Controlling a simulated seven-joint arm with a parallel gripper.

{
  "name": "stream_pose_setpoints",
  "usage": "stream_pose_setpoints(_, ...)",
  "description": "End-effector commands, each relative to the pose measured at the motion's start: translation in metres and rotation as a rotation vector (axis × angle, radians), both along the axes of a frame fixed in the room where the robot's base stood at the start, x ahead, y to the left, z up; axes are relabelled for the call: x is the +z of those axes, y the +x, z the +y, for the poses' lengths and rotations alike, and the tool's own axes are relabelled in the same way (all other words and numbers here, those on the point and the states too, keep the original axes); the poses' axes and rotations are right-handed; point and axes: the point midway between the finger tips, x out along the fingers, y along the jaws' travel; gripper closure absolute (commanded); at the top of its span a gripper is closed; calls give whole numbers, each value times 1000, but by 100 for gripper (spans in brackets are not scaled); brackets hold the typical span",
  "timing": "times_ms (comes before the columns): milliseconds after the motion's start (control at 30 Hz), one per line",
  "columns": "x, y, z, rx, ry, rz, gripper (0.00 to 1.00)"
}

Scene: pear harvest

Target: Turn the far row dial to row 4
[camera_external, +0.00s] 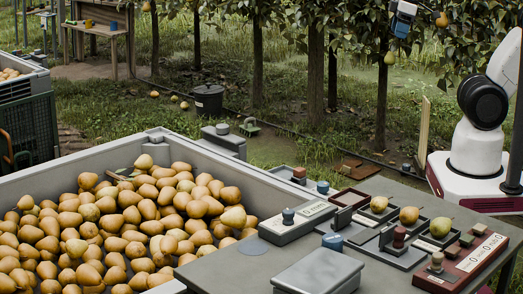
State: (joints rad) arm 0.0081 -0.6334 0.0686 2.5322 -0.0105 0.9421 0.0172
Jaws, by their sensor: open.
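Several boxes with knobs stand here, and I cannot tell which one is the far row dial. A red panel (462,263) with a pale marked strip lies at the right of the grey table, with one knob (437,261) at its near end and a small dark knob (479,229) at its far end. Another grey box (225,143) with a round knob (222,129) stands beyond the bin. The dial settings are too small to read.
A large grey bin (258,180) full of pears fills the left.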

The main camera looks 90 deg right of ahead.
Motion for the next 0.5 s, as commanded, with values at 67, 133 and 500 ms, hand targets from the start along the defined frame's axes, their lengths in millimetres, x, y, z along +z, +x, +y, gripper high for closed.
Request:
stream_pose_setpoints(67, 0, 0, 0, 0, 0, 0, 33)
stream_pose_setpoints(133, -1, 2, 0, 1, 0, 1, 30)
stream_pose_setpoints(500, -30, 46, -6, 36, -10, 33, 30)
